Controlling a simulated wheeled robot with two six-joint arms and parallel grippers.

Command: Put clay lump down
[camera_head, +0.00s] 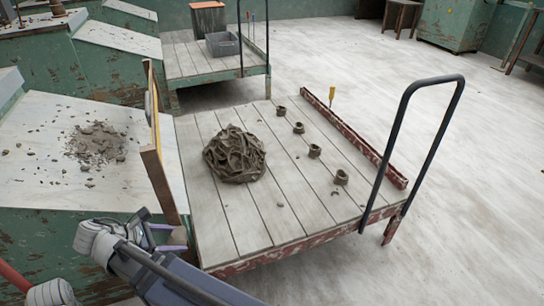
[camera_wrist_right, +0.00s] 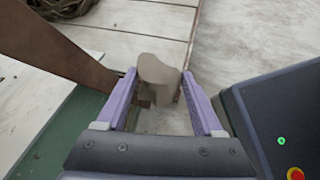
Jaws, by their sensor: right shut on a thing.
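My right gripper (camera_wrist_right: 159,82) is shut on a clay lump (camera_wrist_right: 158,70), a smooth grey-brown piece between the two purple fingers in the right wrist view. In the head view the right gripper (camera_head: 168,232) is at the lower left, by the front left corner of the plank cart (camera_head: 222,228) and beside an upright wooden board. I cannot make out the held lump there. A large tangled heap of clay trimmings (camera_head: 234,155) lies on the cart. Several small clay pieces, one of them at the front (camera_head: 341,177), stand in a row on its right side. My left gripper is out of view.
The upright wooden board (camera_head: 160,180) stands between the cart and a pale bench (camera_head: 40,160) with scattered crumbs (camera_head: 97,143). A black handle (camera_head: 432,150) rises at the cart's right. The front planks are mostly bare. A second cart (camera_head: 190,66) carries a grey bin (camera_head: 222,46).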

